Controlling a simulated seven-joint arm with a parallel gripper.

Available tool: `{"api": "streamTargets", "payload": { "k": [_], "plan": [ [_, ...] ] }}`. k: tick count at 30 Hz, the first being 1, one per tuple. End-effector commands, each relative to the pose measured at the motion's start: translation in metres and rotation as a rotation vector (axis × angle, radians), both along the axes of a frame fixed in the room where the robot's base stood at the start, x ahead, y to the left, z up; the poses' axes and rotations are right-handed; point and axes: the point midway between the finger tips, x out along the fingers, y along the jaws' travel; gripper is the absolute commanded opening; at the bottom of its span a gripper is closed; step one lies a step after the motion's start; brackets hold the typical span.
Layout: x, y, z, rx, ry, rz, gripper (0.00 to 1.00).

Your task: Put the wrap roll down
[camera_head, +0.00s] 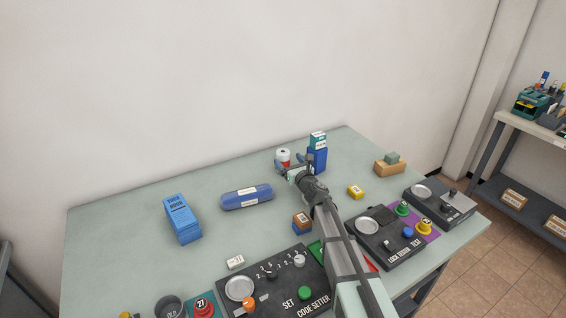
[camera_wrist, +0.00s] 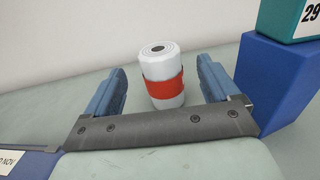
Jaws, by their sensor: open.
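The wrap roll (camera_wrist: 160,72) is a white cylinder with a red band, standing upright on the table at the back. It also shows in the head view (camera_head: 283,157), partly hidden by my gripper. My gripper (camera_wrist: 159,88) is open, with one blue finger on each side of the roll. Gaps show between the roll and both fingers. In the head view my gripper (camera_head: 290,169) is at the roll, low over the table's back part.
A blue block (camera_wrist: 283,80) with a teal box (camera_wrist: 297,18) on top stands close to the right finger. A blue cylinder (camera_head: 247,197) lies to the left, near a blue box (camera_head: 182,219). A code setter panel (camera_head: 270,292) is in front. Table (camera_head: 125,225) is clear at back left.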

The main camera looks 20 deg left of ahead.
Motion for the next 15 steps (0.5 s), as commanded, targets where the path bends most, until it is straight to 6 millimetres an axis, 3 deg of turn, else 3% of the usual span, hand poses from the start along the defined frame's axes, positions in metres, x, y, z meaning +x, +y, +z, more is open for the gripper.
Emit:
{"api": "streamTargets", "payload": {
  "k": [15],
  "plan": [
    [0.023, 0.019, -0.008, 0.001, -0.001, 0.002, 0.89]
  ]
}}
